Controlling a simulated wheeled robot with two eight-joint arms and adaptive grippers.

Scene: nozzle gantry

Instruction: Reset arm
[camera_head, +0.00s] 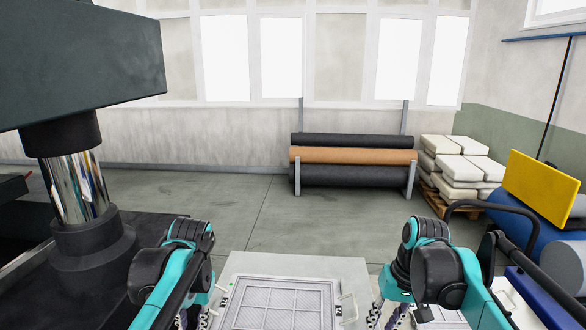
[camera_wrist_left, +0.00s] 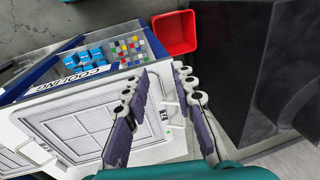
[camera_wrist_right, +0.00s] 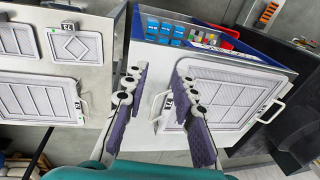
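My left gripper (camera_wrist_left: 160,76) is open and empty in the left wrist view, with a gap between its purple-padded fingers. My right gripper (camera_wrist_right: 160,72) is open and empty in the right wrist view. In the head view both arms reach forward and down, one on each side of a pale lattice-patterned panel (camera_head: 280,303) with handles. The fingers of the left gripper (camera_head: 198,318) and right gripper (camera_head: 385,316) are partly cut off at the bottom edge there. Neither gripper visibly holds anything.
The left wrist view shows a red bin (camera_wrist_left: 175,33) and blue blocks (camera_wrist_left: 85,57) beside a "COOLING" label (camera_wrist_left: 85,75). A large dark press (camera_head: 75,65) stands close on the left. Rolls (camera_head: 350,156) and stacked sacks (camera_head: 460,160) are farther back; open floor lies between.

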